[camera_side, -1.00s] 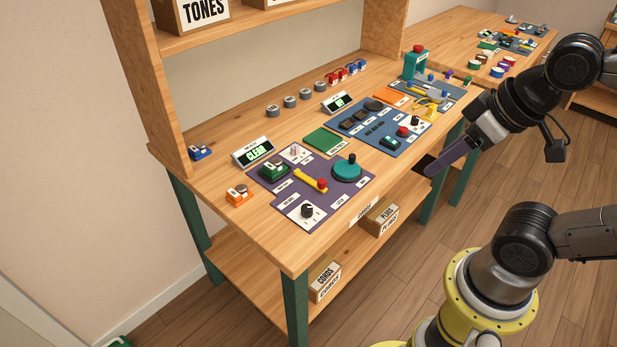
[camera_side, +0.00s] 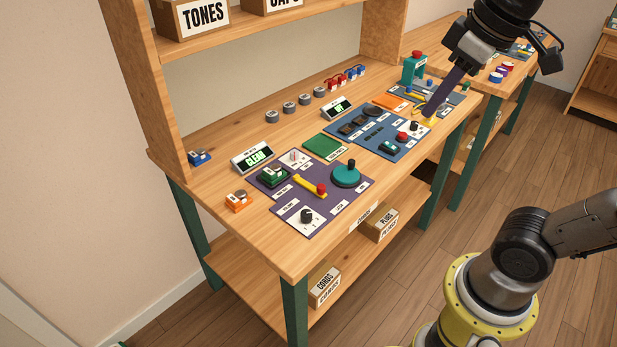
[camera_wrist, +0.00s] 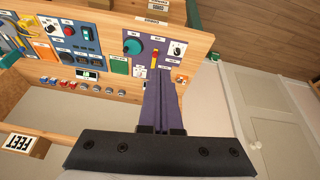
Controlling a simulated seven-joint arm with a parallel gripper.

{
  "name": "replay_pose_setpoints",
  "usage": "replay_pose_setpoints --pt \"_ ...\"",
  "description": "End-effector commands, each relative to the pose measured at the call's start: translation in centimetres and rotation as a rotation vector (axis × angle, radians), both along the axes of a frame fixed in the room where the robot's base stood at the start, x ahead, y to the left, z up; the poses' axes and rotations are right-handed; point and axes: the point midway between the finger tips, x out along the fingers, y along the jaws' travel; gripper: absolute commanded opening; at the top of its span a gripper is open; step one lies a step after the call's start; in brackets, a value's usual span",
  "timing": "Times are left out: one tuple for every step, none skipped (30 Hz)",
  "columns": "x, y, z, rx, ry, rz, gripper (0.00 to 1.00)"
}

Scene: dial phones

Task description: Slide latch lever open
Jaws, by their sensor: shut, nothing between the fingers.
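A yellow lever with a red knob (camera_side: 311,185) lies on the purple panel (camera_side: 337,206), slanting from upper left to lower right. Its label is too small to read. The wrist view shows the same lever (camera_wrist: 154,59) just past my fingertips, with part of it hidden by them. My gripper (camera_side: 428,115) has long purple fingers, pressed together and empty. In the side view it hangs at upper right, in front of the blue panel, well to the right of the lever. Its fingers (camera_wrist: 157,73) point toward the purple panel in the wrist view.
A teal dial (camera_side: 346,174), a black knob (camera_side: 306,215) and a green switch (camera_side: 273,174) sit around the lever. The blue panel (camera_side: 372,130) carries more controls to the right. A small screen (camera_side: 254,156) reading CLEAR stands behind. Bare wood lies in front of the panel.

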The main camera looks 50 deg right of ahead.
Motion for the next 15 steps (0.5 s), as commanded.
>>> replay_pose_setpoints --pt "1.4 0.0 1.0 -0.006 0.023 0.009 0.0" --pt "2.2 0.0 1.5 -0.009 0.037 0.014 0.0" --pt "3.1 -0.1 2.0 -0.014 0.056 0.019 0.0" --pt "3.9 -0.1 2.4 -0.017 0.068 0.023 0.0" --pt "4.6 -0.1 2.8 -0.019 0.082 0.027 0.0" --pt "5.7 -0.1 3.1 -0.023 0.101 0.033 0.0" --pt "6.5 -0.1 3.4 -0.025 0.115 0.037 0.0" --pt "7.2 -0.1 3.6 -0.028 0.129 0.041 0.0" --pt "8.3 -0.1 3.8 -0.031 0.147 0.046 0.0" --pt "9.1 0.0 3.9 -0.033 0.161 0.049 0.0" --pt "9.9 0.0 4.0 -0.034 0.174 0.053 0.0" --pt "11.0 0.0 4.1 -0.037 0.191 0.058 0.0" --pt "11.8 0.0 4.1 -0.039 0.204 0.061 0.0" --pt "12.6 0.0 4.1 -0.042 0.218 0.064 0.0" --pt "13.6 0.0 4.0 -0.044 0.235 0.068 0.0"
